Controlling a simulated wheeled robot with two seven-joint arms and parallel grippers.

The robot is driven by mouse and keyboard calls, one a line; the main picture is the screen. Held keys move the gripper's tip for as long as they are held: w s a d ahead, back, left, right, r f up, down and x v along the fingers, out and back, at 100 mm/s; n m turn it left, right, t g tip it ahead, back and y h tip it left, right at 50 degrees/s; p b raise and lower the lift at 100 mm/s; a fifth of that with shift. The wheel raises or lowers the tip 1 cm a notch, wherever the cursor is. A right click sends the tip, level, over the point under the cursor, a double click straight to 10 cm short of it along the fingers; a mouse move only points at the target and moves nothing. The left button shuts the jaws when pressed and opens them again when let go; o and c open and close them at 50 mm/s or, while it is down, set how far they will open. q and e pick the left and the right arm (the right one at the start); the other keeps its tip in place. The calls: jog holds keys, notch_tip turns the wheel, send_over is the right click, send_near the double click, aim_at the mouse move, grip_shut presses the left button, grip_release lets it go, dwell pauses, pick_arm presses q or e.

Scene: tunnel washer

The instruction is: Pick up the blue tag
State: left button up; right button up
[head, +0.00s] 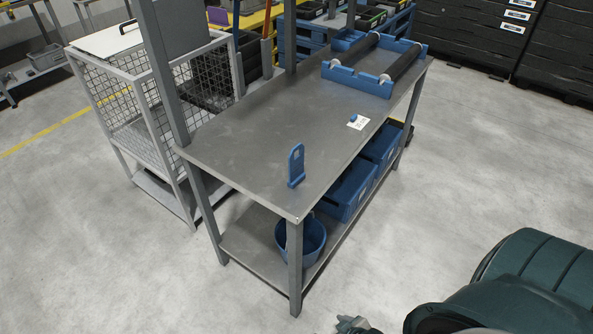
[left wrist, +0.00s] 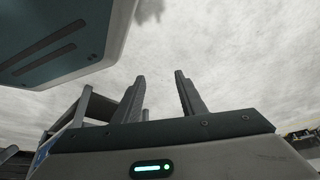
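A small blue piece (head: 354,117), which may be the blue tag, lies at the edge of a white card (head: 357,124) on the grey metal table (head: 250,125). A larger upright blue holder (head: 296,166) stands near the table's front corner. My left gripper (left wrist: 160,88) shows in the left wrist view with its two fingers apart and nothing between them. It is not in the head view. Part of what looks like my right gripper (head: 356,325) shows at the bottom edge of the head view, away from the table; its fingers cannot be made out.
A blue roller frame (head: 358,80) stands at the table's far end. Blue bins (head: 347,192) and a blue bucket (head: 312,236) sit on the lower shelf. A wire mesh cage (head: 120,95) stands left of the table. The floor on the right is mostly clear.

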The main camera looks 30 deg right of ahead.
jog(key=w+d+r+t, duration=0.1)
jog(key=w+d+r, duration=0.3)
jog(key=r, duration=0.5)
jog(key=w+d+r+t, duration=0.2)
jog(key=d+r, duration=0.5)
jog(key=r, duration=0.1)
jog(key=w+d+r+t, duration=0.1)
jog(key=w+d+r, duration=0.35)
jog(key=r, duration=0.45)
pick_arm(q)
jog(key=shift+w+d+r+t+p, duration=0.4)
jog(key=shift+d+r+p, duration=0.1)
jog(key=shift+d, duration=0.1)
pick_arm(e)
jog(key=w+a+r+n+t+y, duration=0.1)
jog(key=a+r+y, duration=0.1)
jog(key=r, duration=0.9)
jog(key=a+r+n+t+y, duration=0.1)
jog(key=a+r+n+y, duration=0.1)
jog(key=r, duration=1)
jog(key=shift+w+a+r, duration=0.15)
jog(key=shift+w+r, duration=0.15)
jog(key=shift+w, duration=0.05)
pick_arm(q)
jog(key=shift+w, duration=0.1)
